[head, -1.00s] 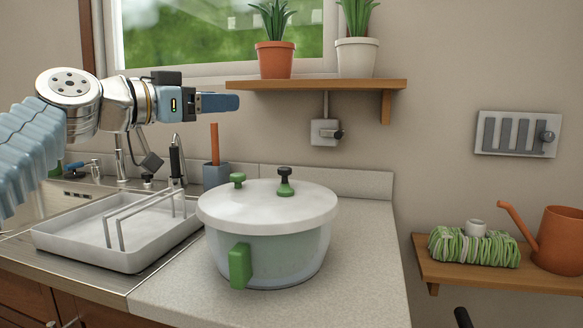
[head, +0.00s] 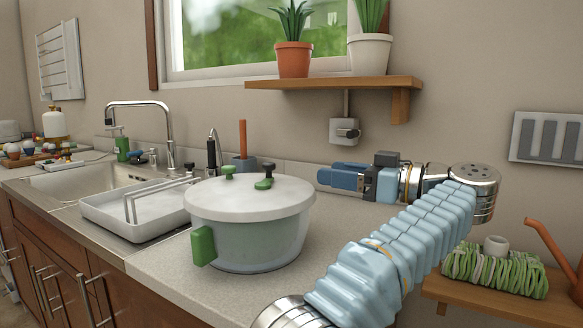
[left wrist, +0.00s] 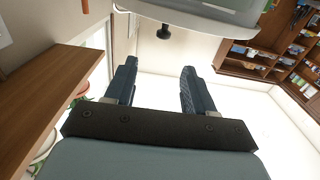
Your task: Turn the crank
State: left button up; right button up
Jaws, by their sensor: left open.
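A round pot (head: 250,240) with a white lid stands on the counter. I cannot tell which part is the crank. My left gripper (head: 324,178) is open and empty, right of the pot and below the wall box, fingers pointing left. In the left wrist view, the open fingers (left wrist: 159,68) have nothing between them; a dark knob (left wrist: 164,32) shows beyond them, apart.
A wooden shelf (head: 330,83) with two potted plants is above my gripper. A lower shelf (head: 450,290) holds a green coil (head: 495,268). Counter in front of the pot is clear.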

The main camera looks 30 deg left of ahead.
aim_at(275, 183)
pick_arm(q)
jog(key=a, duration=1.3)
jog(key=shift+w+a+f+p, duration=0.1)
jog(key=shift+w+a+p, duration=0.15)
jog(key=shift+a+p, duration=0.1)
jog(key=shift+c, duration=0.3)
grip_shut()
